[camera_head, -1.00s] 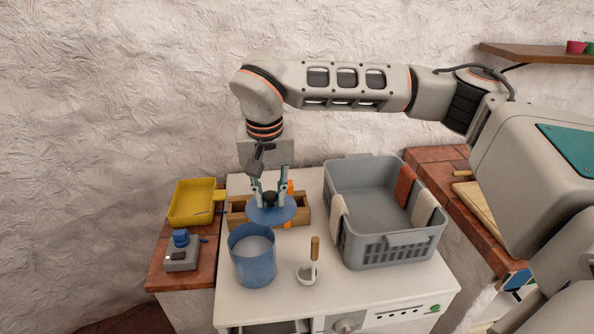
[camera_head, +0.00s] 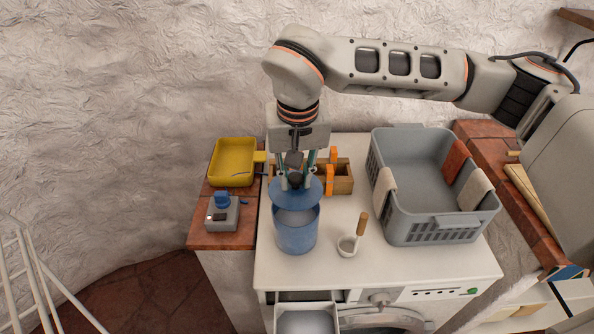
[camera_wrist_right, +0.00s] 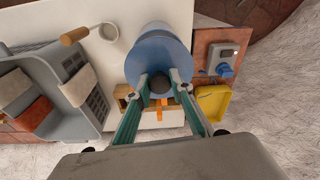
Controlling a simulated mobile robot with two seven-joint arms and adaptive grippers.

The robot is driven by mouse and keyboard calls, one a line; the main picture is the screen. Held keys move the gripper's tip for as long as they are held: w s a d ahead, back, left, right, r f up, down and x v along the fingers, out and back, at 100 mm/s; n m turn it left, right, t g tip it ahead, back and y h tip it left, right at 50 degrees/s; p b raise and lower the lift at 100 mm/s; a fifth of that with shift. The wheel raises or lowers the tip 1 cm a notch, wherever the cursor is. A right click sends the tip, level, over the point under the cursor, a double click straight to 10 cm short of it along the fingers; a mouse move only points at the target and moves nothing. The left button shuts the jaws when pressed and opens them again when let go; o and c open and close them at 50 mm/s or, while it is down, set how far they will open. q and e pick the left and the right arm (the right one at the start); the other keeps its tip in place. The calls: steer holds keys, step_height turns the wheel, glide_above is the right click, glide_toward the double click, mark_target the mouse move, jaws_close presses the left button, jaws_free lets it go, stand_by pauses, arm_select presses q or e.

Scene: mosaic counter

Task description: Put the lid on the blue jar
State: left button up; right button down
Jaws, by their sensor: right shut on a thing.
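The blue jar (camera_head: 297,236) stands upright on the white machine top, and its pale inside shows below the lid's edge. My right gripper (camera_head: 296,180) is shut on the dark knob of the blue round lid (camera_head: 285,199). The lid is held over the back part of the jar's mouth, roughly level. I cannot tell whether it touches the rim. In the right wrist view the lid (camera_wrist_right: 158,60) covers most of the jar (camera_wrist_right: 157,29), and the fingers (camera_wrist_right: 160,84) close on the knob. My left gripper is not in view.
A grey basket (camera_head: 433,226) with cloths over its rim stands right of the jar. A small white cup with a wooden handle (camera_head: 348,245) is close by. A wooden box (camera_head: 343,184) is behind. A yellow tray (camera_head: 232,163) and a grey device (camera_head: 222,216) sit on the left brick counter.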

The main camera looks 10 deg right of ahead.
mark_target(296, 189)
step_height(296, 189, down, 2)
steer(key=shift+f+b, duration=0.25)
steer(key=shift+b, duration=0.2)
steer(key=shift+f+b, duration=0.45)
steer(key=shift+f, duration=0.2)
steer(key=shift+f+b, duration=0.3)
steer(key=shift+f, duration=0.15)
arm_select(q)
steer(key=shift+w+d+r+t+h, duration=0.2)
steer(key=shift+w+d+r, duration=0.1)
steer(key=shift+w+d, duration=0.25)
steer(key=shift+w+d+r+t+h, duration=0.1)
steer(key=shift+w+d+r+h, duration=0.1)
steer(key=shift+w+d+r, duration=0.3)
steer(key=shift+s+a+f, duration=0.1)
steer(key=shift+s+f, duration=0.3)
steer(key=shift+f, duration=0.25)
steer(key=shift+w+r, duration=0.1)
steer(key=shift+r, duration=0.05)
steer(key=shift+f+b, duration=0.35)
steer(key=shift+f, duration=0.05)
arm_select(e)
steer(key=shift+f, duration=0.45)
